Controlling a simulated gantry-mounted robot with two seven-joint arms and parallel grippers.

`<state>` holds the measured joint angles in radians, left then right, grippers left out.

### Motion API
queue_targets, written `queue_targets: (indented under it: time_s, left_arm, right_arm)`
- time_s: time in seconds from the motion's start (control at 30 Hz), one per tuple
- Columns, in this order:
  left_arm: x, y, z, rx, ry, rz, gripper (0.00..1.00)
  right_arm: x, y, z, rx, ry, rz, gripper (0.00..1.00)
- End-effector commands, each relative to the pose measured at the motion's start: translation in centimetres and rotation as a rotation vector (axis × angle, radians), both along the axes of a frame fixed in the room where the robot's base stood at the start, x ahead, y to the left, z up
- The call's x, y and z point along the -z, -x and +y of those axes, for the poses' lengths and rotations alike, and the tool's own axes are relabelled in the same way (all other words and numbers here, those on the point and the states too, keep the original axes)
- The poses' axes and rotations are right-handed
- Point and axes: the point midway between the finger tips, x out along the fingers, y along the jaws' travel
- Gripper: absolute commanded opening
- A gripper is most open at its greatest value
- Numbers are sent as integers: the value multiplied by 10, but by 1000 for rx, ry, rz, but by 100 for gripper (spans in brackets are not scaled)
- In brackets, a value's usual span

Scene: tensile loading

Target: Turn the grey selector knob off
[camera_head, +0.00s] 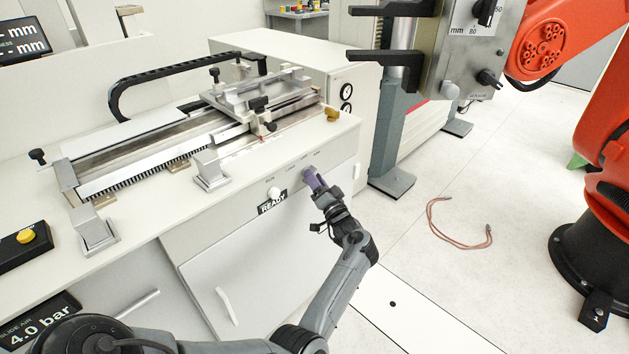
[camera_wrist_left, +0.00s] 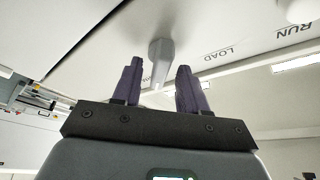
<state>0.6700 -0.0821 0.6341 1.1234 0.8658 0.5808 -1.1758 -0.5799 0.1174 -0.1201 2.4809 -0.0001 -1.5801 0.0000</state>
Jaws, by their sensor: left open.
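The grey selector knob (camera_wrist_left: 160,58) sticks out from the white panel of the machine, in the upper middle of the left wrist view. Its grip bar shows between the two purple fingers of my left gripper (camera_head: 314,180). The fingers stand apart on either side with a visible gap, and do not appear to touch it. In the head view the fingertips are at the front panel and largely cover the knob. The labels LOAD and RUN are readable to the right of the knob in the wrist view. The right gripper is not in view.
A white knob (camera_head: 274,193) sits left of my left gripper, above the READY sign (camera_head: 272,203). A slide carriage (camera_head: 255,97) stands on the bench top. A yellow button (camera_head: 26,236) is at far left.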

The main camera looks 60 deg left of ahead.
Motion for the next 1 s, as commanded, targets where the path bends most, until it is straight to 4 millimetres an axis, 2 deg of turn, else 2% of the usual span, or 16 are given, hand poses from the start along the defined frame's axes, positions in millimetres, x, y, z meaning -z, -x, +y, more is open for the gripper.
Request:
queue_targets:
  time_s: [0.37, 0.43, 0.67, 1.0]
  left_arm:
    - [-1, -1, 5, 1, 1, 0, 43]
    - [-1, 0, 5, 1, 1, 0, 36]
    - [-1, 0, 5, 1, 1, 0, 1]
    - [1, 0, 5, 0, -7, -28, 0]
  right_arm:
    - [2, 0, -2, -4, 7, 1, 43]
    - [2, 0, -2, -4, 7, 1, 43]
    - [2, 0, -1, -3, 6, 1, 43]
    - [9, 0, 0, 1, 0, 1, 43]
